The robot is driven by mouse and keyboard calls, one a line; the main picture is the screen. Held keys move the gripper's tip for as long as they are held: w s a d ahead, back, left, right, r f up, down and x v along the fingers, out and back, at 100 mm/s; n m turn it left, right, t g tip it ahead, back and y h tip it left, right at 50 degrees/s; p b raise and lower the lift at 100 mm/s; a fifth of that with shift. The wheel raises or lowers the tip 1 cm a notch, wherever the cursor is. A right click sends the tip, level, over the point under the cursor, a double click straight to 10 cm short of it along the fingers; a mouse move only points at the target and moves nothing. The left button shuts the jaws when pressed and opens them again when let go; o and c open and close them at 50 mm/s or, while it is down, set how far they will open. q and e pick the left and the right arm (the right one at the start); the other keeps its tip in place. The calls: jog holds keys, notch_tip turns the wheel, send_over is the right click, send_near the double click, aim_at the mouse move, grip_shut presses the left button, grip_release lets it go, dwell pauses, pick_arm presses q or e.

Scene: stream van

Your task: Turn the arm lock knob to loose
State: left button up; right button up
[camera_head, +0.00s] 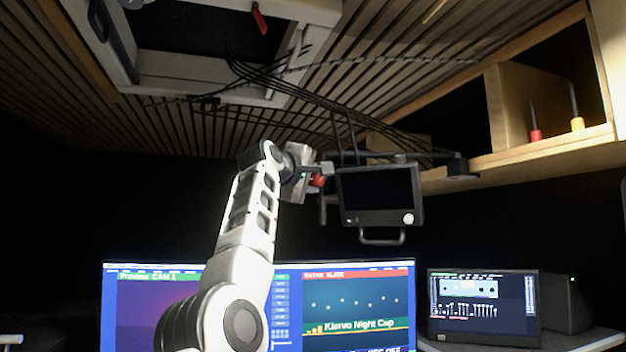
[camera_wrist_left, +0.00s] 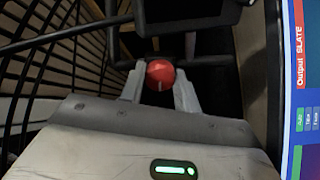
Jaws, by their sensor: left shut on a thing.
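The red arm lock knob (camera_head: 318,181) sits on the monitor arm, just left of the small hanging monitor (camera_head: 378,192). The monitor arm (camera_head: 420,155) runs behind the knob to the shelf side. My right gripper is not in view.
Black cables (camera_head: 330,95) hang from the roof hatch above. Below stand a wide screen (camera_head: 360,290) and a smaller screen (camera_head: 483,305). A wooden shelf (camera_head: 560,148) at the right holds a red-handled tool (camera_head: 535,135) and a yellow-handled tool (camera_head: 577,124).

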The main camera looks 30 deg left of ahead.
pick_arm(q)
jog(key=shift+n, duration=0.4)
jog(key=o, duration=1)
jog(key=shift+s, duration=0.1)
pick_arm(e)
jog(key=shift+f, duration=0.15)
pick_arm(q)
jog(key=shift+s+f+b, duration=0.15)
jog(key=shift+s+b, duration=0.1)
jog(key=shift+b, duration=0.2)
jog(key=s+b, duration=0.2)
jog(key=s, duration=0.3)
jog(key=s+b, duration=0.3)
jog(key=s, duration=0.2)
jog(key=s+d+b, duration=0.1)
jog(key=s+b, duration=0.2)
jog(key=s, duration=0.2)
jog(key=shift+s+r, duration=0.2)
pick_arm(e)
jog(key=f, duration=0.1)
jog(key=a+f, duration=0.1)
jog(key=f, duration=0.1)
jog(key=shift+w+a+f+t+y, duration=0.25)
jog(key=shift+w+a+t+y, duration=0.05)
